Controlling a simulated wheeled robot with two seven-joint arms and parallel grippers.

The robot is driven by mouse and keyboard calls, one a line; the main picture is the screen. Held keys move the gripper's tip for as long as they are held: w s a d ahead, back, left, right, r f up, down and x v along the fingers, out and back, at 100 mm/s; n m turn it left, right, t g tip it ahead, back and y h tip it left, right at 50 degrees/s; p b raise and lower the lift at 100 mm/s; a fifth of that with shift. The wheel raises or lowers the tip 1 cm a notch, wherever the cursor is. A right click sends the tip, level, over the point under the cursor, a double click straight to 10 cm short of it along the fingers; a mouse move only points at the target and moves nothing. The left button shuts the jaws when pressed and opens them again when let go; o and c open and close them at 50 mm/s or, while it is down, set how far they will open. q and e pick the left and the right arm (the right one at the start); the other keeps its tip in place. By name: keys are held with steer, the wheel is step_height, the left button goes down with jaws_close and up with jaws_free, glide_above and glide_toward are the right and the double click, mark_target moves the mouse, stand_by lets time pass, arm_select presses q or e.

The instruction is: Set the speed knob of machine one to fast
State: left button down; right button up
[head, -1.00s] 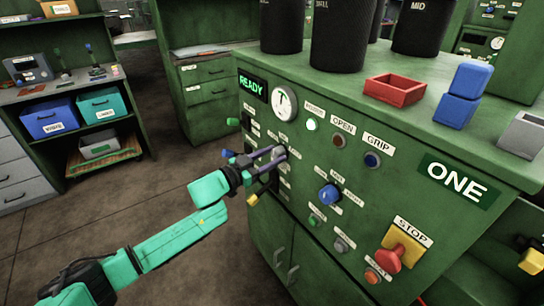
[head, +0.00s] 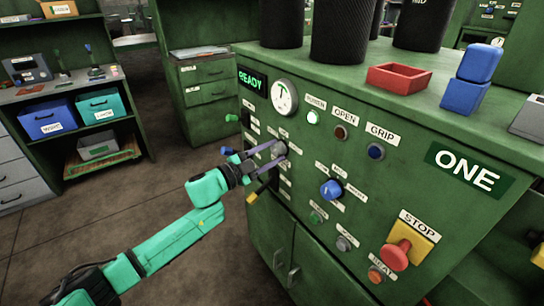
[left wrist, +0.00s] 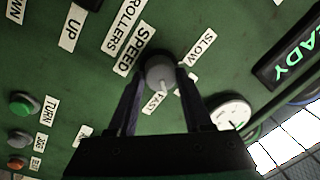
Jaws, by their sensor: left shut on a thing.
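The speed knob (head: 280,149) is a small round grey knob on the front of the green machine marked ONE (head: 466,170). In the left wrist view, the knob (left wrist: 160,70) sits beside a SPEED label (left wrist: 137,49), with SLOW (left wrist: 200,47) and FAST (left wrist: 153,103) labels near it. A pale pointer mark on the knob points toward the bottom of that view, close to the FAST label. My left gripper (head: 274,150) is shut on the knob, with one finger on each side; it also shows in the left wrist view (left wrist: 161,76). My right gripper is not visible.
A round gauge (head: 284,97) and a READY display (head: 252,79) are above the knob. A blue knob (head: 330,190), several buttons and a red STOP button (head: 397,255) are to the right. A red tray (head: 400,78) and blue blocks (head: 466,80) stand on top.

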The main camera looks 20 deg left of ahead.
arm_select(q)
steer(key=shift+f+m+b, duration=0.15)
steer(key=shift+m+b, duration=0.25)
steer(key=shift+m, duration=0.7)
steer(key=shift+c, duration=1.6)
jaws_free()
steer(key=shift+s+a, duration=0.35)
steer(key=b+v, duration=0.1)
steer(key=v, duration=1.2)
steer(key=shift+s+a, duration=0.15)
steer(key=shift+s, duration=0.05)
